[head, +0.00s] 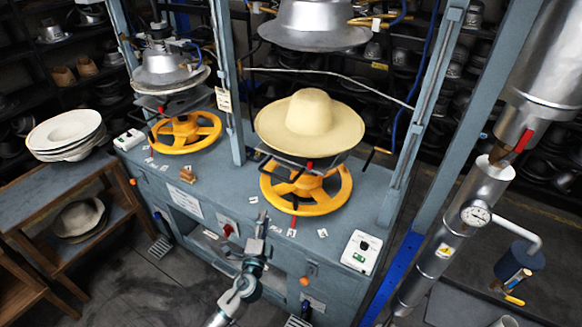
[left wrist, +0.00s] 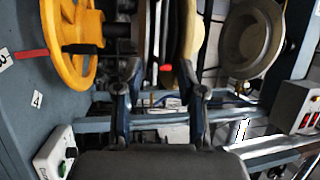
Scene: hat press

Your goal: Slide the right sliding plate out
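The right sliding plate (head: 322,163) sits under the cream hat (head: 311,115), above the right yellow handwheel (head: 333,192). The hat hides most of it. A small red knob (head: 309,164) shows at its front edge, and this red knob also shows in the left wrist view (left wrist: 166,68). My left gripper (head: 263,219) is in front of the press, below and left of the knob in the head view. In the left wrist view its two fingers (left wrist: 160,66) are spread, with the knob seen between their tips. Nothing is held. My right gripper is not in view.
A metal upper mould (head: 314,22) hangs above the hat. Blue-grey posts (head: 425,115) flank the station. A white control box (head: 361,251) stands at the table's right corner. Left is a second station with a yellow wheel (head: 186,134).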

